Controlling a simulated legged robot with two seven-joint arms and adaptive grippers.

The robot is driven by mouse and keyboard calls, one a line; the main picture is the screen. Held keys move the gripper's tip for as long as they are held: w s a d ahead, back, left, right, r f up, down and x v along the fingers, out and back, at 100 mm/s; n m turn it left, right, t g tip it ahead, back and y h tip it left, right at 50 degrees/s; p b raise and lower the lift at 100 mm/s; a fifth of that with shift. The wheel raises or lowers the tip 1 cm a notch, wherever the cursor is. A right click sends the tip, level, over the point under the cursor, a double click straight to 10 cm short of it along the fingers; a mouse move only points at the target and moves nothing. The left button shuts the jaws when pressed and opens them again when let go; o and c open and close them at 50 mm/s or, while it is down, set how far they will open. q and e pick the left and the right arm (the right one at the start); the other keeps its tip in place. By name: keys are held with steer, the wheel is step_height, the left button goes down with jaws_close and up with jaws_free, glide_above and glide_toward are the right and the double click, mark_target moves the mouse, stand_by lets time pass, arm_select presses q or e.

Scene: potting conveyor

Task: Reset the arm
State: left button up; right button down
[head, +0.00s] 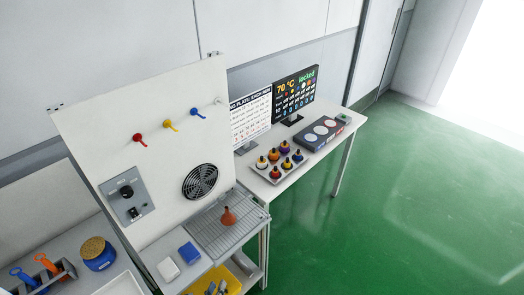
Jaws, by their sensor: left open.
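The rest of that arm is out of the picture. My right gripper is not in view.
A white panel (100,140) with coloured levers, a knob and a fan (200,181) stands behind a grey drain rack (225,238) holding an orange funnel (228,216). A blue block (189,253) lies nearby. Several bottles (274,155) and two screens are further back. Green floor at right is clear.

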arm_select(q)
steer(key=s+a+f+n+g+y, duration=0.1)
steer(key=s+f+n+g, duration=0.1)
steer(key=s+f+n, duration=0.45)
steer(key=s+a+f+n+g+y, duration=0.1)
steer(key=s+a+f+n+g, duration=0.15)
steer(key=f, duration=0.75)
steer(key=s+a+f+n+g+y, duration=0.1)
steer(key=s+f+n+g, duration=0.1)
steer(key=s+f+n, duration=0.5)
steer(key=s+f+n+g, duration=0.2)
steer(key=s+f+n, duration=0.2)
steer(key=s, duration=0.3)
steer(key=s+a+f+n+g, duration=0.1)
steer(key=s+f+n, duration=0.3)
steer(key=s, duration=0.4)
steer(key=s+a+f+n+g, duration=0.1)
steer(key=s+f+n+g, duration=0.3)
steer(key=s, duration=0.4)
steer(key=shift+a+f+n, duration=0.15)
steer(key=shift+f+n, duration=0.3)
steer(key=shift+n, duration=0.25)
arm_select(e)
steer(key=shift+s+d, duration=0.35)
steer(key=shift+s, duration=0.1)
arm_select(q)
steer(key=shift+s, duration=0.2)
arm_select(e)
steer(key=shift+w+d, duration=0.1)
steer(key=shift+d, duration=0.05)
